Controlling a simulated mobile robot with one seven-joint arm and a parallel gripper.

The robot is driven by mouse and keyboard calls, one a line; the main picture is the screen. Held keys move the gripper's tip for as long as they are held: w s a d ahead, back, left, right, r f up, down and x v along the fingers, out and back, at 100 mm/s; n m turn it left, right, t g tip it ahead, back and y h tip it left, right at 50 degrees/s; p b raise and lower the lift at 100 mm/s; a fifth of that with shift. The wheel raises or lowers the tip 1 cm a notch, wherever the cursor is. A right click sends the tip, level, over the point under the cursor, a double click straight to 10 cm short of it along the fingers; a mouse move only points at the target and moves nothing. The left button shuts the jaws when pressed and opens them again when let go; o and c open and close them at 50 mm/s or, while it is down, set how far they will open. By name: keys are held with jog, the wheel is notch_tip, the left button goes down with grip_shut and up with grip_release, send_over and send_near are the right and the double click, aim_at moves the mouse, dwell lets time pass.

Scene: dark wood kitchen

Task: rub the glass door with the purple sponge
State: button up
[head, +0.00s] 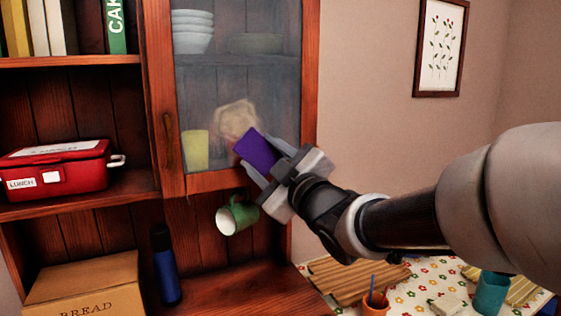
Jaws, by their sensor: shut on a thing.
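The glass door (272,84) is a tall pane in a red-brown wood frame, shut on the upper right part of the cupboard. A pale brownish smudge (236,117) shows on its lower middle. My gripper (257,158) is shut on the purple sponge (256,150). The sponge is in front of the lower glass, just below and right of the smudge, overlapping its lower edge in the picture. I cannot tell whether the sponge touches the glass. My gripper hides part of the door's lower right frame.
A green mug (238,217) hangs below the door, close under my gripper. A red lunch box (58,168), a blue bottle (164,265) and a bread box (86,287) stand at left. A flowered table (327,284) is at lower right. Bowls (193,32) are behind the glass.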

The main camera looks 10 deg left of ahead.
jog(key=s+a+r+n+g+y, duration=0.1)
jog(key=s+a+r+n+y, duration=0.1)
jog(key=s+a+r+y, duration=0.1)
jog(key=shift+s+a+r+n+g+y+b, duration=0.3)
jog(key=shift+s+a+n+y+b, duration=0.25)
jog(key=shift+s+a, duration=0.4)
jog(key=shift+w+a+r+p, duration=0.1)
jog(key=shift+w+a+p, duration=0.3)
jog(key=shift+w, duration=0.3)
jog(key=shift+w+a+f+p, duration=0.1)
jog(key=shift+w+a+p, duration=0.25)
jog(key=shift+w, duration=0.4)
jog(key=shift+w+a+r+p, duration=0.1)
jog(key=shift+w+a+p, duration=0.15)
jog(key=shift+w+a, duration=0.35)
jog(key=shift+w, duration=0.4)
jog(key=shift+w+a, duration=0.5)
jog(key=shift+w, duration=0.3)
jog(key=shift+d, duration=0.1)
